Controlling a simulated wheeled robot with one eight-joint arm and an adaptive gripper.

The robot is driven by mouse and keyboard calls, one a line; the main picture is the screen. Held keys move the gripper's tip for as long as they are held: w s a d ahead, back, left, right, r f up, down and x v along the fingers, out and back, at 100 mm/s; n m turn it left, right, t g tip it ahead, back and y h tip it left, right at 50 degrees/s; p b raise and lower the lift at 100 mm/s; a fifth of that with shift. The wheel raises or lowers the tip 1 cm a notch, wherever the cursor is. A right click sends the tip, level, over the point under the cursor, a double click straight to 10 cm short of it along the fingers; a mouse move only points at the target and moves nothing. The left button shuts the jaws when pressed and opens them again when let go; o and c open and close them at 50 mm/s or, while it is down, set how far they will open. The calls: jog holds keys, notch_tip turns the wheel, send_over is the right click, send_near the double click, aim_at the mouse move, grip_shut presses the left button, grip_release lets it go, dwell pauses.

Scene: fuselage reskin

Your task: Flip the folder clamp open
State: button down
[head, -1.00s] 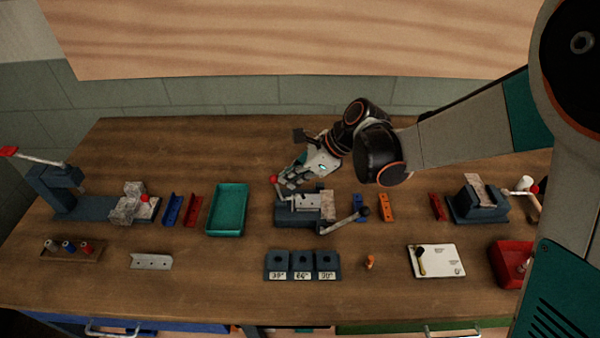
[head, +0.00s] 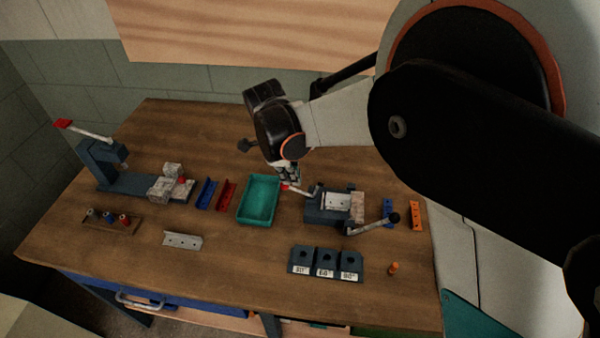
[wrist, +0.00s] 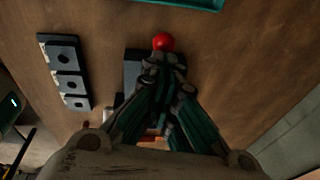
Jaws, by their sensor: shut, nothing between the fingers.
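The folder (head: 318,212) is a dark block on the bench with a pale metal plate (head: 337,202) on top. Its clamp lever (head: 301,191) is pale, with a red knob (head: 285,187). The lever leans out to the left of the folder, low, toward the teal tray. My gripper (head: 290,180) is shut and empty, just above the red knob. In the wrist view the red knob (wrist: 163,42) shows just beyond my closed fingertips (wrist: 164,64). The fingers hide much of the folder (wrist: 135,72) there. I cannot tell whether they touch the knob.
The teal tray (head: 243,217) stands close left of the lever. The folder's black-knobbed handle (head: 372,226) sticks out right. Labelled dark blocks (head: 326,262) sit in front. Blue (head: 388,212) and orange (head: 415,215) pieces lie right. A press-like fixture (head: 115,178) stands far left.

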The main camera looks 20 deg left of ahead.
jog(key=shift+s+a+f, duration=0.15)
jog(key=shift+a+f, duration=0.45)
dwell(0.4)
